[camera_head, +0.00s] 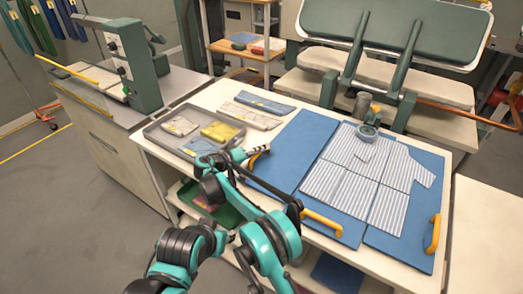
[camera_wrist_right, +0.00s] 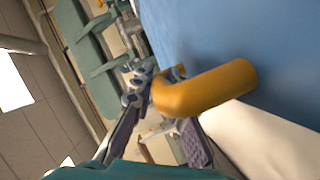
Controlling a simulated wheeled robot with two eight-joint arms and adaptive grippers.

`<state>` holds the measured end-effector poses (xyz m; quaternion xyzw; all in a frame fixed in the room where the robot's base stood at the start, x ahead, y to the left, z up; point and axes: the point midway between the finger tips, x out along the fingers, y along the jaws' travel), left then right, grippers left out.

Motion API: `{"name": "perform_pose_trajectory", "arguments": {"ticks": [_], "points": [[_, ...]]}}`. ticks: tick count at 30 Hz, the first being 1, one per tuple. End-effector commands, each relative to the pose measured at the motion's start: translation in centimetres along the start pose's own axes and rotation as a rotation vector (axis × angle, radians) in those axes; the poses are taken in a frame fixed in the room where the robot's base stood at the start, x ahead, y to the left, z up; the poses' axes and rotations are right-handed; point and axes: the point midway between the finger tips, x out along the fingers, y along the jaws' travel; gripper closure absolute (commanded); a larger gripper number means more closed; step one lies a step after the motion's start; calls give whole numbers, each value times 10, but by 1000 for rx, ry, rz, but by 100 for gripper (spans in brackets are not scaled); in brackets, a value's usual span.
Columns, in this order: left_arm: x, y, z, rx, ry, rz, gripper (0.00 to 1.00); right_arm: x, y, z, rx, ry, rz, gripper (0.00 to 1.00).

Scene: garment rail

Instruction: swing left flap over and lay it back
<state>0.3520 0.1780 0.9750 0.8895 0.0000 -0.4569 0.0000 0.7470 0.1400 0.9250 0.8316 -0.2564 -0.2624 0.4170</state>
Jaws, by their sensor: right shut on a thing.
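The blue folding board lies on the white table. Its left flap (camera_head: 296,142) is flat, with a yellow handle (camera_head: 257,154) at its left edge. A blue-and-white striped shirt (camera_head: 352,182) lies spread over the middle and right panels. My right gripper (camera_head: 246,155) is at the left flap's handle. In the right wrist view the yellow handle (camera_wrist_right: 210,88) passes between the fingers of my right gripper (camera_wrist_right: 165,112), which is shut on it; the blue panel (camera_wrist_right: 210,40) is beside it. The handle partly hides the fingers. My left gripper is not in view.
A grey tray (camera_head: 153,132) with folded garments stands left of the board, with more garments behind it. A raised green press (camera_head: 390,28) stands behind. Other yellow handles sit at the front (camera_head: 322,223) and right (camera_head: 434,234).

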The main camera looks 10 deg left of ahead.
Motion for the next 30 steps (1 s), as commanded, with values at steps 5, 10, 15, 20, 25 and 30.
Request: {"name": "perform_pose_trajectory", "arguments": {"ticks": [5,10,15,20,25,30], "points": [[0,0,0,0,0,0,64,0,-4,3,1,-7,-7,76],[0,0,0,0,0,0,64,0,-2,2,1,-6,-5,76],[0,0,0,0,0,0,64,-3,11,-6,0,-5,-4,76],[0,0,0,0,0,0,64,-10,37,-22,0,-6,-5,76],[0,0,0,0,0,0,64,-18,63,-38,0,-6,-6,76],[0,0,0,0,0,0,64,-21,77,-47,0,-7,-6,76]]}}
